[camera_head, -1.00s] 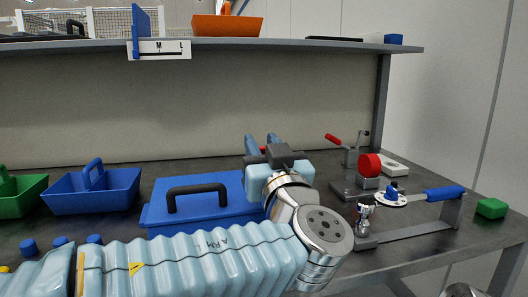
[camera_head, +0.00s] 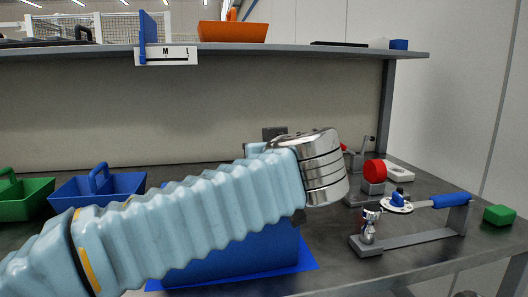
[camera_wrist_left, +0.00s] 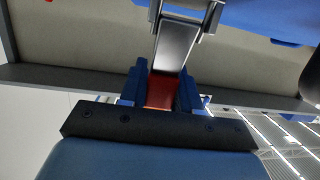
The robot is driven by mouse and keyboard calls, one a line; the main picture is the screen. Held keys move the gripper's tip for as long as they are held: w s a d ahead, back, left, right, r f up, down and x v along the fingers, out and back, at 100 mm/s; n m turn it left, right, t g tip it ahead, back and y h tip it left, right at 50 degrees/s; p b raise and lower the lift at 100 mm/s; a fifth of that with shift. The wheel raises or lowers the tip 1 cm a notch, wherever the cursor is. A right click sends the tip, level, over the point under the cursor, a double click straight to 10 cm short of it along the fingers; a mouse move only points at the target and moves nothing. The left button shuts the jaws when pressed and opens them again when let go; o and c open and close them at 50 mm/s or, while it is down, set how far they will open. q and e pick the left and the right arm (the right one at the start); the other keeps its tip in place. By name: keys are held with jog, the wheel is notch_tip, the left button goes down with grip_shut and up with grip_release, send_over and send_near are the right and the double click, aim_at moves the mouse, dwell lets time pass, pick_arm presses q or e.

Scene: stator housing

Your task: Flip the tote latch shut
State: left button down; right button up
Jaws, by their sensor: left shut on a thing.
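The blue tote (camera_head: 240,255) stands on the workbench, mostly hidden behind my left forearm in the head view. Its lid and black handle are covered there. In the left wrist view a metal latch plate (camera_wrist_left: 176,45) runs down to a red tab (camera_wrist_left: 160,90). My left gripper (camera_wrist_left: 160,93) has its two blue fingers on either side of the red tab and is shut on it. In the head view these fingers are hidden behind my arm. My right gripper is not in view.
Blue (camera_head: 75,192) and green (camera_head: 22,202) open bins stand at the left. At the right are a fixture with a red disc (camera_head: 375,171), a metal stand with a blue-handled tool (camera_head: 450,201) and a green block (camera_head: 499,215). A shelf (camera_head: 300,50) spans above.

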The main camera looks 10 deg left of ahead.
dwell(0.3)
pick_arm(q)
jog(key=c, duration=0.9)
grip_release()
jog(key=b+v, duration=0.1)
jog(key=v, duration=1.2)
jog(key=shift+s+d+r+b, duration=0.1)
jog(key=shift+s+d+b, duration=0.1)
jog(key=shift+s+b, duration=0.15)
